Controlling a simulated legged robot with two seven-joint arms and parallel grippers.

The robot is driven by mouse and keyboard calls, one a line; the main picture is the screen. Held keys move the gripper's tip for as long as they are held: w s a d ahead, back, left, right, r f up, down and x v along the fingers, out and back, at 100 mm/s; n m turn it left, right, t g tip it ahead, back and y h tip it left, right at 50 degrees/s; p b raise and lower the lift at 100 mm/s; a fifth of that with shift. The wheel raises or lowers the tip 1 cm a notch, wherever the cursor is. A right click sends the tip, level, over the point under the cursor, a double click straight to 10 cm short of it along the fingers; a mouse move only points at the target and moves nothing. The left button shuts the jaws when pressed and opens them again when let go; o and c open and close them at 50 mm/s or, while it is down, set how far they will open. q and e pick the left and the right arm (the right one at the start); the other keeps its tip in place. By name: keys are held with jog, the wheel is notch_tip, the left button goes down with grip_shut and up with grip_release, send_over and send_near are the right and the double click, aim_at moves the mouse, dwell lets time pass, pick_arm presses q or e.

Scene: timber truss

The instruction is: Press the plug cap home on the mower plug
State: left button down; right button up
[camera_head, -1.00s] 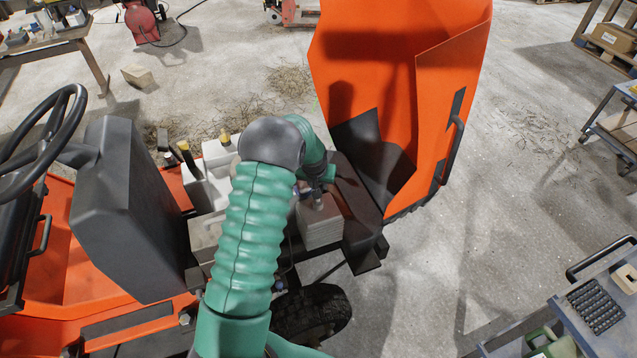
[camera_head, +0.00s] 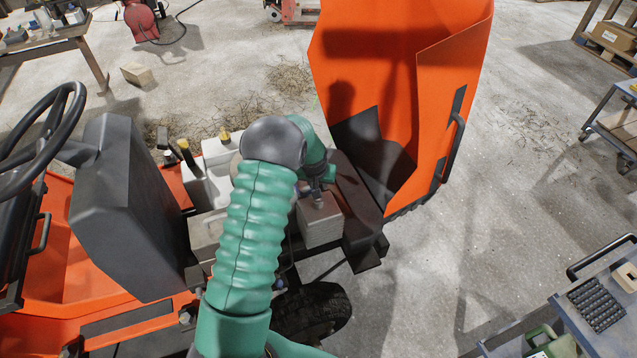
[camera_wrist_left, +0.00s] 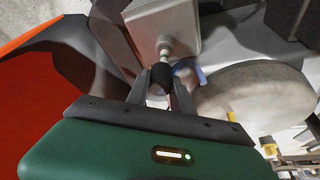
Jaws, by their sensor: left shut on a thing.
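The dark plug cap (camera_wrist_left: 160,77) sits between the fingertips of my left gripper (camera_wrist_left: 161,86) in the left wrist view; the gripper is shut on it. The pale mower plug (camera_wrist_left: 166,48) sticks out of the grey engine block (camera_wrist_left: 163,20), in line with the cap. The cap's mouth is at the plug's outer end; I cannot tell how far over it the cap sits. In the head view my left gripper (camera_head: 315,189) is small above the block (camera_head: 320,222), partly behind my green arm. My right gripper is not in view.
The raised orange hood (camera_head: 390,90) stands close to the right of the engine. A black panel (camera_head: 115,205) and steering wheel (camera_head: 40,130) are to the left. A round pale part (camera_wrist_left: 255,100) lies close beside the fingers. A tool cart (camera_head: 600,300) stands lower right.

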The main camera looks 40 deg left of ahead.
pick_arm(q)
jog(key=shift+f, duration=0.45)
jog(key=shift+s+d, duration=0.1)
jog(key=shift+r+p, duration=0.35)
jog(key=shift+r, duration=0.1)
jog(key=shift+a, duration=0.25)
dwell(0.3)
jog(key=shift+d, duration=0.1)
dwell(0.5)
